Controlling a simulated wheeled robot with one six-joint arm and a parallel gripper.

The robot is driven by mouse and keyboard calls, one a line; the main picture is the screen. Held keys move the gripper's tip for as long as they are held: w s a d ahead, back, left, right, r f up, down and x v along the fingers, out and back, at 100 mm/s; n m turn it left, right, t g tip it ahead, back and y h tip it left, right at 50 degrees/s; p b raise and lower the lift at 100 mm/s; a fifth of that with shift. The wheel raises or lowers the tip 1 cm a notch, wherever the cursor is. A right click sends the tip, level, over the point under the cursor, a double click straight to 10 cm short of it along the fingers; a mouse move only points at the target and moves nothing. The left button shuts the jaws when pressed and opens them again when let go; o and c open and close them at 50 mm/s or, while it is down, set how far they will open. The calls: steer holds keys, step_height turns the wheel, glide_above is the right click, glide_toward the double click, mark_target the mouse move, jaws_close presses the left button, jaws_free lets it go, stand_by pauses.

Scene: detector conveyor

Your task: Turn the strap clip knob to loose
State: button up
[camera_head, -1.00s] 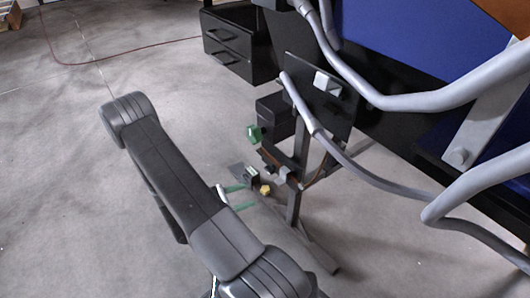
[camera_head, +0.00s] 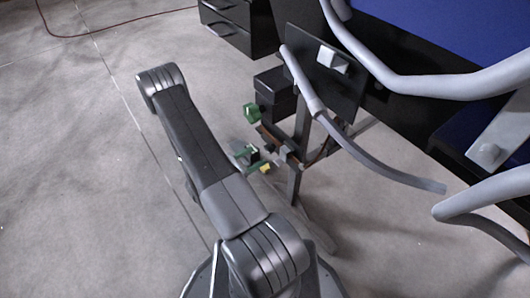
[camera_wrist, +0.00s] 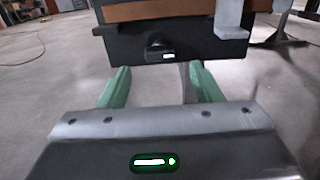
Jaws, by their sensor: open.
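The strap clip knob (camera_wrist: 158,47) is a small dark knob with a pale mark, on the front of a black block (camera_wrist: 195,47) under a brown strap (camera_wrist: 160,11) in the wrist view. My gripper (camera_wrist: 160,82) has two green fingers, open and empty, one on each side of the knob's line. The knob looks just beyond the fingertips; I cannot see contact. In the head view my gripper (camera_head: 249,161) is at the stand, left of the brown strap (camera_head: 272,138); the knob is hard to make out there.
A grey clip (camera_wrist: 230,17) hangs at the block's upper right. Grey curved rails (camera_head: 365,165) pass to the right. Black drawers (camera_head: 228,22) stand behind.

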mark_target(266, 150)
steer(key=shift+b+x, duration=0.5)
steer(key=shift+x, duration=2.4)
steer(key=c, duration=1)
